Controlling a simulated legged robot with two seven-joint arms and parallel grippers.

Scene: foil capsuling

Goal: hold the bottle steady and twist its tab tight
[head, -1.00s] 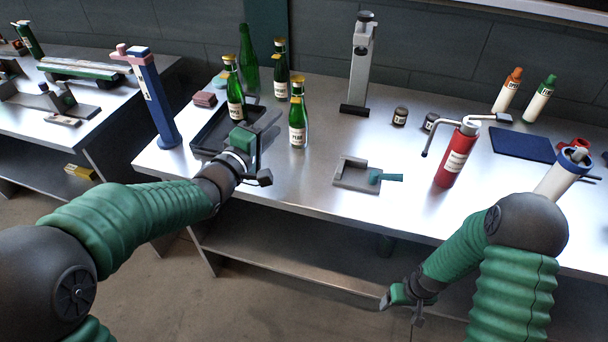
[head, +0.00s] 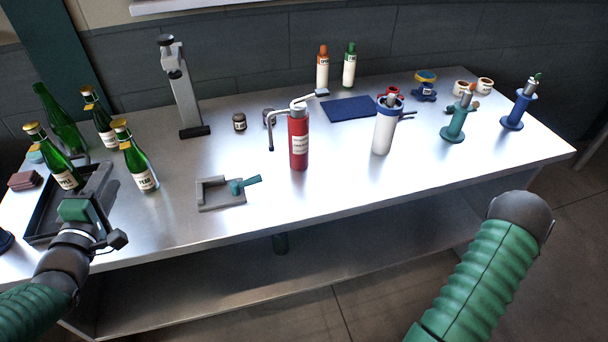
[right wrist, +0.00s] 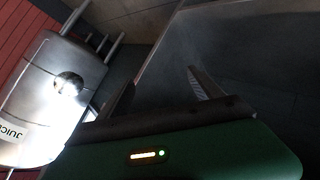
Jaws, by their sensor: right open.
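Several green bottles with gold tops stand at the left of the bench in the head view. A bottle labelled PEAR (head: 142,176) is front right of the group, and one labelled APPLE (head: 66,176) is to its left. Both are upright. My left gripper (head: 97,208) is at the front right of the dark tray (head: 42,229), apart from the PEAR bottle; its jaw gap is not clear. My right gripper (right wrist: 160,92) is open and empty in the right wrist view; the head view does not show it. I cannot tell which part is the tab.
A grey cradle with a teal handle (head: 221,193) lies mid-bench. A grey press stand (head: 184,98), a red cylinder (head: 299,145) and a white-blue canister (head: 384,132) stand behind or right of it. A silver tank (right wrist: 48,95) is close by in the right wrist view.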

